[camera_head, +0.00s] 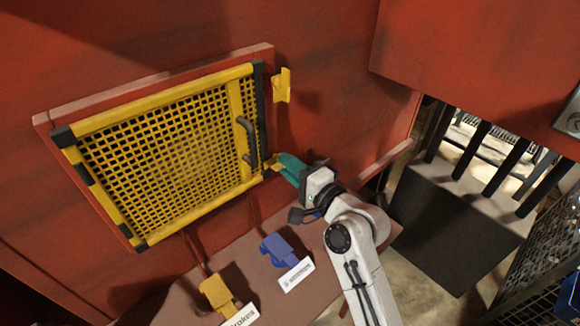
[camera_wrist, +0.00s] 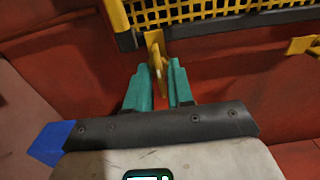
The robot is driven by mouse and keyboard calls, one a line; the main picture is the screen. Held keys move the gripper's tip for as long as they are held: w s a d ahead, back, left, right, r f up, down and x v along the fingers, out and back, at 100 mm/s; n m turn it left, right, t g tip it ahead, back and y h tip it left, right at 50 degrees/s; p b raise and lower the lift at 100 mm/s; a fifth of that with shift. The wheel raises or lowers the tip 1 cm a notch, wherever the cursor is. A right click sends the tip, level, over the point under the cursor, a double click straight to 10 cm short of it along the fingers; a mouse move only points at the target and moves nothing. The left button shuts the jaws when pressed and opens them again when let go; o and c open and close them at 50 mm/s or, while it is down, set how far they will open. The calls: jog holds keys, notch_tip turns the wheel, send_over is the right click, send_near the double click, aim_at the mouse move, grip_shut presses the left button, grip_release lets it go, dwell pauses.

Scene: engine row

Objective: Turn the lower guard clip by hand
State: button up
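The lower guard clip (camera_head: 269,161) is a small yellow piece at the lower right corner of the yellow mesh guard (camera_head: 246,132). In the wrist view the clip (camera_wrist: 153,40) has its upper plate by the guard's dark corner, and its handle reaches down between my teal fingers. My gripper (camera_head: 284,165) comes from the lower right in the head view. The fingers partly hide the handle.
A second yellow clip (camera_head: 282,85) sits on the red wall above right. The guard has a dark handle (camera_head: 247,138). Below, a brown ledge (camera_head: 245,262) holds a blue block (camera_head: 277,249) and a yellow block (camera_head: 217,294) with labels.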

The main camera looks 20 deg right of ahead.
grip_shut()
jog(key=shift+f+n, duration=0.1)
jog(key=shift+n, duration=0.2)
jog(key=n+b, duration=1.1)
jog(key=n, duration=0.6)
jog(key=shift+b, duration=0.35)
jog(key=shift+n, duration=0.3)
